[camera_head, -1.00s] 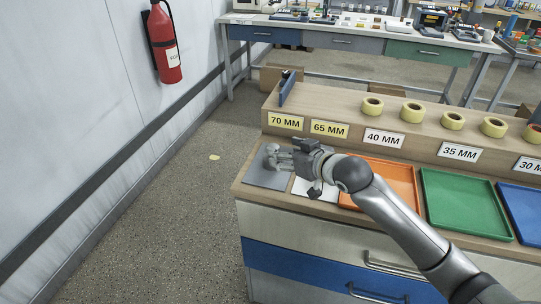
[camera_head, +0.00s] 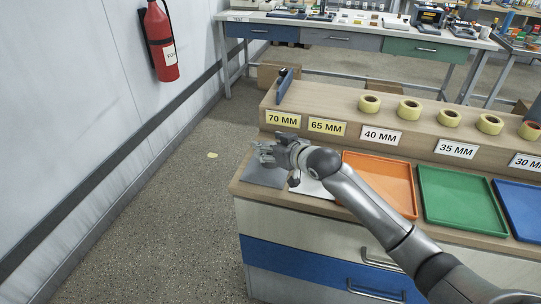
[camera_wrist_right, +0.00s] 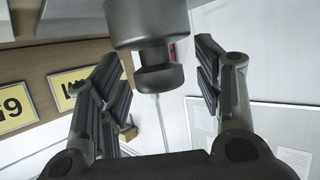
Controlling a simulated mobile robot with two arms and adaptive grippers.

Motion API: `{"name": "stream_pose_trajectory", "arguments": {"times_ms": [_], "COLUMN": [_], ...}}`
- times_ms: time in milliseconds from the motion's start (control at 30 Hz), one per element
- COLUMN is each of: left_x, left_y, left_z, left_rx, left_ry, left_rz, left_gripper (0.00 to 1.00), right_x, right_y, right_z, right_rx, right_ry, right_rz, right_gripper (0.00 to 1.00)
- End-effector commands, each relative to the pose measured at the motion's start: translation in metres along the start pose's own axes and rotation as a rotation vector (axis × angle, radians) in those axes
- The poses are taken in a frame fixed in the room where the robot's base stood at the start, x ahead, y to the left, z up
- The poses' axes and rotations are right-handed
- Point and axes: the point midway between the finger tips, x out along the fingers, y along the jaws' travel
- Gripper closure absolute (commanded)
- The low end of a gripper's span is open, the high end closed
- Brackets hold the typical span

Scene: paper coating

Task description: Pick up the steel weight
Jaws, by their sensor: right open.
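The steel weight (camera_wrist_right: 150,28), a dark grey cylinder with a narrow neck and a rounded knob, shows at the top middle of the right wrist view. Its knob lies between the spread fingers of my right gripper (camera_wrist_right: 158,62), with a visible gap on both sides. In the head view my right gripper (camera_head: 264,154) is open over the grey sheet (camera_head: 264,178) at the counter's left end. There the weight is hard to tell from the gripper. My left gripper is not in view.
A white sheet (camera_head: 318,189), an orange tray (camera_head: 385,185), a green tray (camera_head: 462,203) and a blue tray (camera_head: 522,207) line the counter. Tape rolls (camera_head: 410,107) stand on the labelled shelf behind. A dark blue upright piece (camera_head: 285,86) stands at the shelf's left end.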

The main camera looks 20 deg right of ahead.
Motion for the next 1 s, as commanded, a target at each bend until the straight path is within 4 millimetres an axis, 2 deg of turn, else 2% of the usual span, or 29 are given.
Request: {"name": "stream_pose_trajectory", "arguments": {"times_ms": [67,533,1000], "left_x": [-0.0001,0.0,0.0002], "left_y": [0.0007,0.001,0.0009], "left_z": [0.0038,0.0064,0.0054], "left_rx": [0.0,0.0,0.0], "left_ry": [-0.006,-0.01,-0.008], "left_rz": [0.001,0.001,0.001], "left_gripper": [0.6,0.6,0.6], "right_x": [-0.0002,-0.0002,-0.0017], "right_y": [-0.0001,0.0,0.0002], "right_z": [-0.0001,0.0008,-0.0046], "right_rx": [0.0,0.0,0.0], "right_ry": [0.0,-0.002,0.004], "right_rz": [0.0,0.0,0.0], "right_gripper": [0.4,1.0,1.0]}}
